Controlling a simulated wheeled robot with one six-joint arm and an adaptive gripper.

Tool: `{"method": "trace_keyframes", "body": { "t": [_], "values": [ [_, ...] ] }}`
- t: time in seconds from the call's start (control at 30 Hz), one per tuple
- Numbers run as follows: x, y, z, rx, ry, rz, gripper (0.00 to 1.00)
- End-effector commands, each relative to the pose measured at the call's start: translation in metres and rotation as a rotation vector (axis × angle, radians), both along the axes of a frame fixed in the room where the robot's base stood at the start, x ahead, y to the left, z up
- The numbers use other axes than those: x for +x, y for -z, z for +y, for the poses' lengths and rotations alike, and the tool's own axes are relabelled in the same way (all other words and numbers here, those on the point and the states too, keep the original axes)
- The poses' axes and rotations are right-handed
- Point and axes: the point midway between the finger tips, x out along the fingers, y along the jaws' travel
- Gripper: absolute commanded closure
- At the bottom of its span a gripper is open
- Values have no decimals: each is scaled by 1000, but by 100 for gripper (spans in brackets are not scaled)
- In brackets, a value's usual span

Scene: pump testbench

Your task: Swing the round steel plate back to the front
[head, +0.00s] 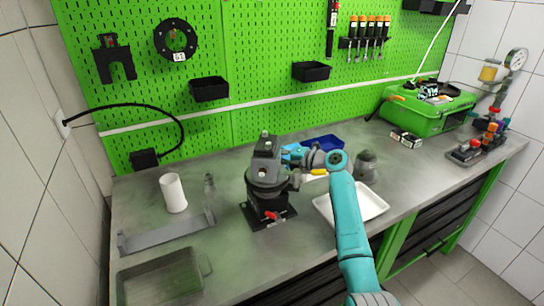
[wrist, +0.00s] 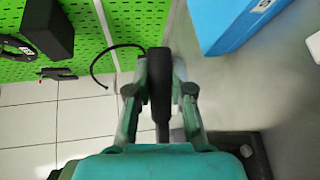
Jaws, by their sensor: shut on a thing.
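The pump (head: 266,147) stands upright on its black stand on the bench, in the middle of the head view. The round steel plate (head: 262,180) is a dark grey disc around its middle. In the wrist view the plate (wrist: 160,85) shows edge-on between the two fingers. My gripper (head: 283,160) reaches the pump from its right side. Its fingers (wrist: 160,100) are shut on the plate, one on each face. In the head view the fingertips are small and partly lost against the pump.
A white tray (head: 374,207) lies right of the stand, and a blue bin (head: 326,142) is behind. A white cylinder (head: 173,193), a grey bracket (head: 165,236) and a shallow tray (head: 160,280) are at left. A green case (head: 425,118) stands at back right.

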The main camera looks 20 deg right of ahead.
Motion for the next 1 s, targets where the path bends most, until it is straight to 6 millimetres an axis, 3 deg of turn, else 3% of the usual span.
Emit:
{"method": "trace_keyframes", "body": {
  "t": [1.0],
  "values": [
    [-53, 1, -55, -2, 504, 0, 100]
  ]
}}
